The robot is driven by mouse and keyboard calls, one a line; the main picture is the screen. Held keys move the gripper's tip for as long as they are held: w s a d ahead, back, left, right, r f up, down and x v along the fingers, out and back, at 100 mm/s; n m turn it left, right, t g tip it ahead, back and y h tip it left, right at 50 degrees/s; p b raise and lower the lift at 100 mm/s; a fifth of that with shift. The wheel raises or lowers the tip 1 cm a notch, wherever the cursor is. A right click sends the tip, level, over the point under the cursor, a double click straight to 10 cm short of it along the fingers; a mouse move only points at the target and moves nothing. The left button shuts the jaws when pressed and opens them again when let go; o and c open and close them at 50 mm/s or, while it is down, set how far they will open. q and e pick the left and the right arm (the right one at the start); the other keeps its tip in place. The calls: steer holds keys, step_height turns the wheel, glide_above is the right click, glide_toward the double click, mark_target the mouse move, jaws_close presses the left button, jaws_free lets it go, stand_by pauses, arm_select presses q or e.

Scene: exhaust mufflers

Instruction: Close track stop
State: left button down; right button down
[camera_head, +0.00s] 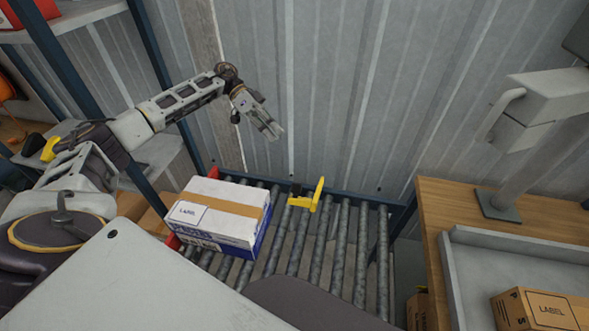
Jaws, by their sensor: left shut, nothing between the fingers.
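A yellow track stop (308,198) with a dark mount sits at the far rail of the roller track (337,250), right of the middle of the view. Its one arm stands up at an angle and another part lies over the rollers. My left gripper (272,130) is shut and empty. It is up in front of the metal wall, above and to the left of the stop, apart from it. A white and blue labelled box (222,213) with a brown tape band rests on the rollers left of the stop. My right gripper is not in view.
A corrugated metal wall (330,80) closes off the back. A wooden table (500,210) with a grey tray (455,265) and a cardboard box (540,310) stands at the right. Blue shelf posts (65,65) stand at the left. Rollers right of the stop are bare.

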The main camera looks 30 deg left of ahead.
arm_select(q)
steer(key=shift+d, duration=0.1)
steer(key=s+a+f+p+x, duration=0.1)
steer(key=f+p+x, duration=0.1)
steer(key=x, duration=1)
steer(key=shift+s+p, duration=0.45)
steer(key=shift+d+f, duration=0.1)
steer(key=shift+f, duration=0.2)
